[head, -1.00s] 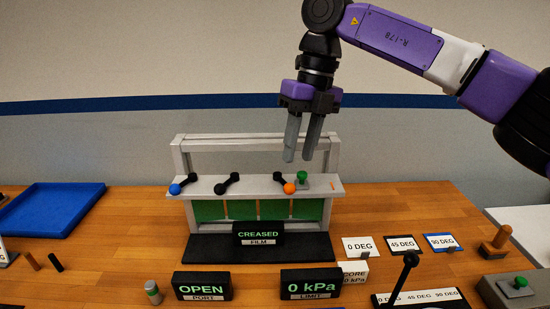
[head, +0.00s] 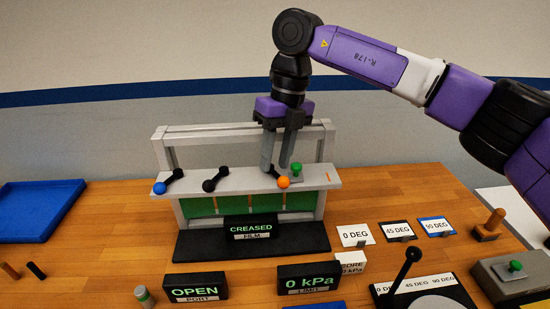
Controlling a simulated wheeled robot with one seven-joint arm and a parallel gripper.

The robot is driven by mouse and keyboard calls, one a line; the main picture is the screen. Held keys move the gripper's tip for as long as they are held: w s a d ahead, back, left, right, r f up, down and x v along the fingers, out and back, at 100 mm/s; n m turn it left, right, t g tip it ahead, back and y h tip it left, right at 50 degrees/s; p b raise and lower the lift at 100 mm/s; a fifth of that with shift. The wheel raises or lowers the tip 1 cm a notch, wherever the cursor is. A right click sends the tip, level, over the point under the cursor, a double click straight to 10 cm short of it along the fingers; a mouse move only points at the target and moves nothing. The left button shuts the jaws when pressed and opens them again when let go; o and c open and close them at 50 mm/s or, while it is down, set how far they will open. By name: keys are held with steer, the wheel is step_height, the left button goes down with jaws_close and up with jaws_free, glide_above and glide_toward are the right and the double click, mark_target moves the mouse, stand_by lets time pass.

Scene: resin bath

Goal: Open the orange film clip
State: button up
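The orange film clip is a short dark lever with an orange ball (head: 284,183) on its end. It sits on the white top bar of the film frame (head: 225,184), right of the other two clips. My gripper (head: 276,169) points down with its two grey fingers apart. The fingertips are right above and beside the orange ball, over the clip. They hide most of the clip's dark lever. I cannot tell whether they touch it. A sign in front of the frame (head: 251,228) reads "CREASED FILM".
A clip with a blue ball (head: 160,188) and an all-black clip (head: 209,185) sit on the same bar to the left. A green button (head: 297,169) stands close on the right. A blue tray (head: 38,210) lies at far left.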

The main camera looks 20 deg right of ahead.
steer(key=shift+a+f, duration=0.1)
steer(key=shift+f, duration=0.3)
jaws_close()
steer(key=shift+s+m, duration=0.1)
steer(key=shift+m, duration=0.3)
steer(key=m+b, duration=0.1)
steer(key=m, duration=0.1)
steer(key=m+t+b, duration=0.1)
steer(key=m+b, duration=0.1)
steer(key=m, duration=0.1)
steer(key=shift+a+f+m, duration=0.1)
steer(key=shift+a+m, duration=0.2)
steer(key=shift+a, duration=0.1)
steer(key=shift+a+m+t+h+b, duration=0.15)
steer(key=shift+m+t+h+b, duration=0.1)
steer(key=shift+m+b, duration=0.85)
steer(key=shift+a+m+t+h+b, duration=0.2)
steer(key=shift+m+b, duration=0.45)
steer(key=shift+m, duration=0.75)
